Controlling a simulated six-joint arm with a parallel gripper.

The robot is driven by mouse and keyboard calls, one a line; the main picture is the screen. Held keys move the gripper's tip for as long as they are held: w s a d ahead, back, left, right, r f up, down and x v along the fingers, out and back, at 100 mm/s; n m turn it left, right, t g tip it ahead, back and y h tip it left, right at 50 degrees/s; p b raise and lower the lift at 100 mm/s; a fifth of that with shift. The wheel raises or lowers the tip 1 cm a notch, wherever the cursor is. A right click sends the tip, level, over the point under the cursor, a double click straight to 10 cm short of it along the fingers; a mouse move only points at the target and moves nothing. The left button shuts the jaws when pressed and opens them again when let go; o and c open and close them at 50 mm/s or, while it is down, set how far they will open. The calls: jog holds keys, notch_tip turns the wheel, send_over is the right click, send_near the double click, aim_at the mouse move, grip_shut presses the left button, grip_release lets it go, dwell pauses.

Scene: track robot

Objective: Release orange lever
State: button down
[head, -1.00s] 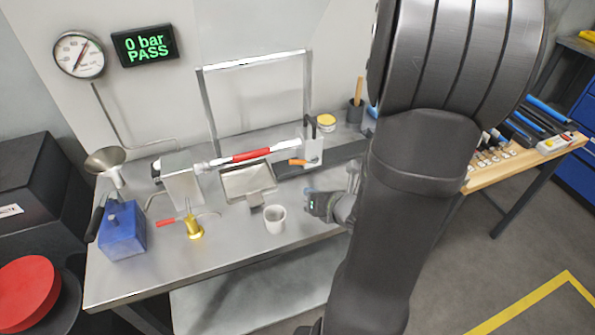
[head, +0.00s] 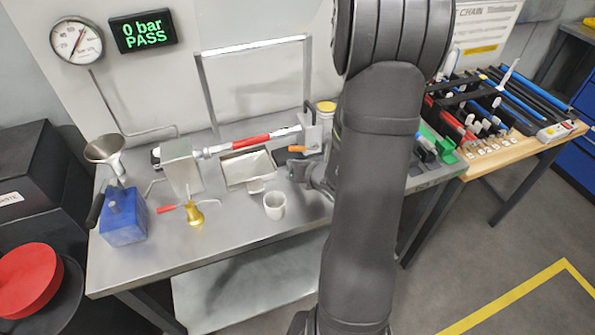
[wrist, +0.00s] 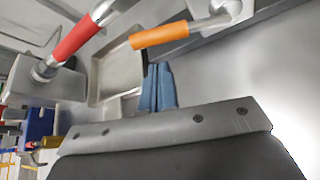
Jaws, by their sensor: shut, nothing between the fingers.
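The orange lever (head: 298,149) sticks out to the left from a grey metal block (head: 313,132) at the right end of the red-banded rod (head: 251,141). In the wrist view the orange lever (wrist: 160,35) lies across the upper middle, joined to a metal arm on its right. My gripper (head: 297,170) is just in front of and below the lever in the head view. In the wrist view my gripper's blue fingers (wrist: 158,78) are shut and empty. Their tips point at the lever's underside, with a small gap showing; contact cannot be told.
A metal tray (head: 247,168) lies left of the gripper, and a white cup (head: 274,205) stands in front. A brass piece with a red handle (head: 194,213) and a blue block (head: 122,218) are further left. A display (head: 143,32) reads "0 bar PASS". The bench's front edge is clear.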

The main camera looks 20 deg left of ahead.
aim_at(303, 148)
jog(key=shift+w+d+r, duration=0.1)
jog(key=shift+w+r, duration=0.15)
jog(key=shift+r, duration=0.25)
jog(key=shift+w+r, duration=0.2)
jog(key=shift+r, duration=0.3)
jog(key=shift+w+d+r+m+g+y, duration=0.1)
jog(key=shift+r+m+g+y, duration=0.2)
jog(key=shift+r+m+y, duration=0.15)
jog(key=shift+w+d+r+m+y, duration=0.15)
jog(key=shift+r+m+y, duration=0.1)
jog(key=shift+r+m, duration=0.15)
jog(key=shift+w+d+r+m+g+y, duration=0.3)
jog(key=shift+r+m+g+y, duration=0.35)
jog(key=shift+m, duration=0.2)
jog(key=w+d+m+y, duration=0.1)
jog(key=m, duration=0.1)
jog(key=w+d+r+m+y, duration=0.2)
jog(key=m+y, duration=0.1)
jog(key=shift+d+r+m+g, duration=0.1)
jog(key=shift+r+m+g, duration=0.1)
jog(key=shift+m+g, duration=0.1)
jog(key=shift+w+d, duration=0.1)
jog(key=shift+w, duration=0.1)
jog(key=shift+s, duration=0.1)
